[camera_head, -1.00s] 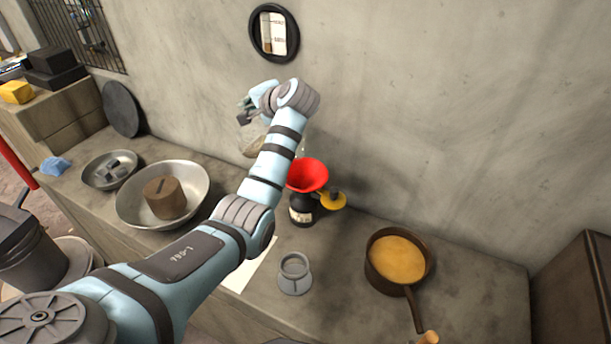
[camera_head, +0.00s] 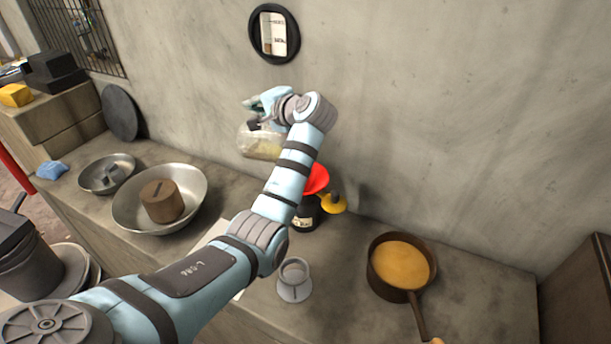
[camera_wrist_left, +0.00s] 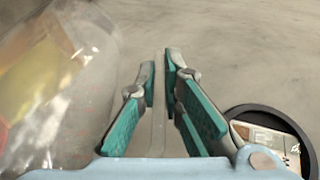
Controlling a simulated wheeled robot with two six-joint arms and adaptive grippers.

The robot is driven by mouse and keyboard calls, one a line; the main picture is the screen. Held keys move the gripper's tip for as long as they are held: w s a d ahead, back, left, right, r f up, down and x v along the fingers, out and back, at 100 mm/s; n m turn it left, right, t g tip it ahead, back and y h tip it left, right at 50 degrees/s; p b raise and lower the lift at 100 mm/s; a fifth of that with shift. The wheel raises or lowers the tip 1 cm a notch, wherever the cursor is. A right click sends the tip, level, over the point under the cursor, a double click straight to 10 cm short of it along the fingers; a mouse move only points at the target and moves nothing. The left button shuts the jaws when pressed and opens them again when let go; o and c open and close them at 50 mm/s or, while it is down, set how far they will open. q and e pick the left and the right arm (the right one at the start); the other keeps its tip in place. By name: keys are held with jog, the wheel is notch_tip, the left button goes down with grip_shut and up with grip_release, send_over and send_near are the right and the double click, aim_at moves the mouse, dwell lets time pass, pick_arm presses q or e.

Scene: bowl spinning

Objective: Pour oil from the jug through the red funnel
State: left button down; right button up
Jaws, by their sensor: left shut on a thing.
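The clear jug (camera_head: 259,142), with yellowish oil low inside it, is held in the air in front of the wall. My left gripper (camera_head: 258,112) is shut on the jug, apparently at its handle; the grip is partly hidden. In the left wrist view the jug (camera_wrist_left: 55,85) is blurred at the left, beside the gripper fingers (camera_wrist_left: 160,85). The red funnel (camera_head: 317,180) stands in the dark bottle (camera_head: 305,214) on the counter, below and right of the jug. My left forearm hides part of the funnel. My right gripper is not in view.
A metal bowl (camera_head: 195,206) holding a brown block (camera_head: 161,201) sits at left. A grey cup-like piece (camera_head: 294,281) stands in front of the bottle. A yellow round item (camera_head: 335,204) is beside the bottle. A pan (camera_head: 380,287) stands at right.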

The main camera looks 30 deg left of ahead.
pick_arm(q)
jog(key=shift+d+y, duration=0.35)
jog(key=shift+y, duration=0.05)
jog(key=shift+d+r+y, duration=0.15)
jog(key=shift+d+y, duration=0.15)
jog(key=shift+d, duration=0.3)
dwell(2.0)
